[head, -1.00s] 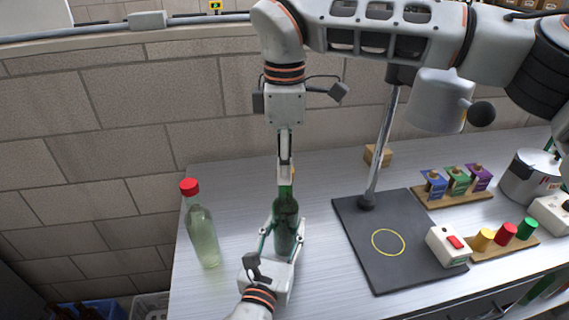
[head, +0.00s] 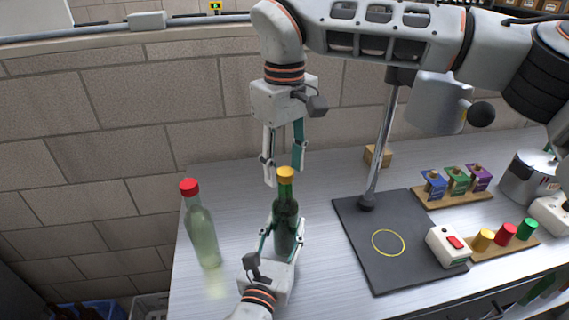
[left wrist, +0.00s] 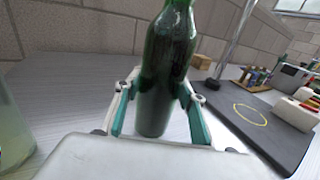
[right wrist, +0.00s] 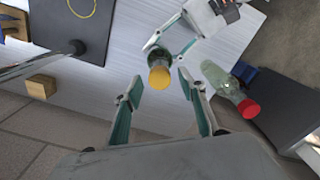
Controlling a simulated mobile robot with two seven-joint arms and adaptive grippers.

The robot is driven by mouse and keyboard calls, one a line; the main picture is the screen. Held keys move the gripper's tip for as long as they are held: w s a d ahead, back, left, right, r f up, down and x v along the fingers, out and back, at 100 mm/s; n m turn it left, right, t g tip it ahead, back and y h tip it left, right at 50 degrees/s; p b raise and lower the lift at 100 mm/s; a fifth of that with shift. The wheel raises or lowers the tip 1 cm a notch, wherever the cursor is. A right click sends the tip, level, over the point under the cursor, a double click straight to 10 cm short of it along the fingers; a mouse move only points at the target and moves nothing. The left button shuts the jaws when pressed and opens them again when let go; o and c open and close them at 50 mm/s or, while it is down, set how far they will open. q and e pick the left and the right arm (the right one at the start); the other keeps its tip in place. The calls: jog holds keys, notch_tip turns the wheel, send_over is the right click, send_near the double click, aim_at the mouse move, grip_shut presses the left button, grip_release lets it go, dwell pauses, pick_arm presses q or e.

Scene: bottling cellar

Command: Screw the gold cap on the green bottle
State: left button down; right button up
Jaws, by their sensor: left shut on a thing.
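The green bottle (head: 286,222) stands upright on the bench, and my left gripper (head: 282,236) is shut around its body. In the left wrist view the bottle (left wrist: 166,70) stands between my left gripper's pads (left wrist: 155,115). The gold cap (head: 285,172) sits on the bottle's mouth; whether it is tight I cannot tell. In the right wrist view the cap (right wrist: 159,76) shows from above. My right gripper (head: 285,183) is open, its fingers apart around and above the cap, not touching it. The right gripper's fingertips (right wrist: 160,82) also show in that view.
A pale bottle with a red cap (head: 203,232) stands at left. To the right are a black stand base with a yellow ring (head: 352,232), a white box with a red switch (head: 449,246), and a wooden rack (head: 505,247) holding yellow, red and green caps. A wooden block (head: 377,155) lies behind.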

jog(key=shift+r, duration=0.15)
jog(key=shift+r, duration=2.1)
jog(key=shift+n, duration=0.3)
jog(key=shift+c, duration=0.5)
